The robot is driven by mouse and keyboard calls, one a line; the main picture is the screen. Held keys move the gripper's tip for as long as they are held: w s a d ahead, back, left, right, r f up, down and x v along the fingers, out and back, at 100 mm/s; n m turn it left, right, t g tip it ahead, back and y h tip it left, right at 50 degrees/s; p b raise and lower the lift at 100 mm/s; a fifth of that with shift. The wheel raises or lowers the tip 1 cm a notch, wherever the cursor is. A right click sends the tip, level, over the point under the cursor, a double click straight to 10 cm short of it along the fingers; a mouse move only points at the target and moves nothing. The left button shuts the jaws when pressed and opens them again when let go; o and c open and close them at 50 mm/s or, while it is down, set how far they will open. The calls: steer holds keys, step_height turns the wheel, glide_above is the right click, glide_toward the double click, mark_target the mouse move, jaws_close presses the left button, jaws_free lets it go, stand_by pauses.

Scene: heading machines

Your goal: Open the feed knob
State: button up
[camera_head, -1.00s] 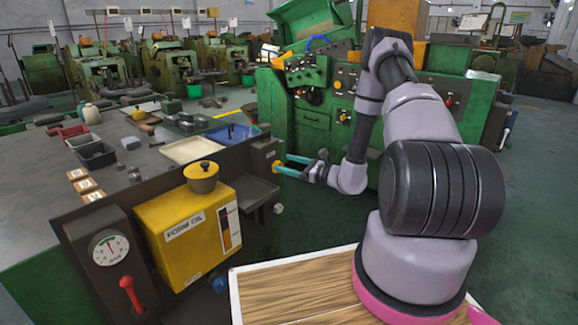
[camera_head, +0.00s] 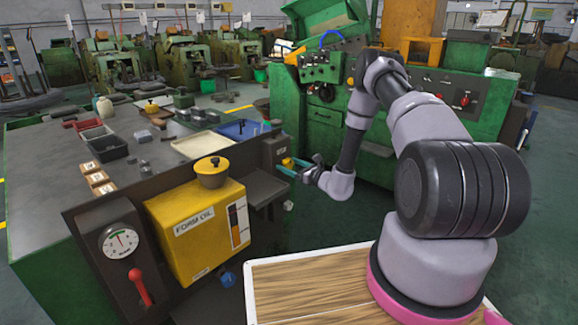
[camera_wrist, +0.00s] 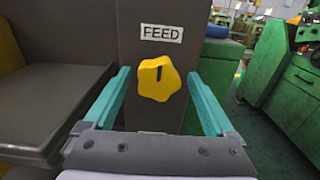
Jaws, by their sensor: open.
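The feed knob (camera_wrist: 158,79) is yellow and lobed, with a dark mark pointing up. It sits on a dark panel under a white FEED label (camera_wrist: 162,33) in the wrist view. My gripper (camera_wrist: 155,85) is open, its two teal fingers on either side of the knob with a visible gap on each side. In the head view, my gripper (camera_head: 291,168) is at the end panel of the bench, and a bit of the yellow knob (camera_head: 287,162) shows by the fingertips. Whether the fingertips reach past the knob's face is hard to tell.
A yellow FORM OIL box (camera_head: 196,232) with a round cap stands left of my gripper. A dark tray (camera_head: 255,188) juts out just below and left of it. A gauge (camera_head: 120,241) and red lever (camera_head: 140,286) are further left. Green machines stand behind.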

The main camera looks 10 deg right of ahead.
steer(key=shift+w+a, duration=0.2)
steer(key=shift+a, duration=0.05)
steer(key=c, duration=1.4)
steer(key=shift+o, duration=0.2)
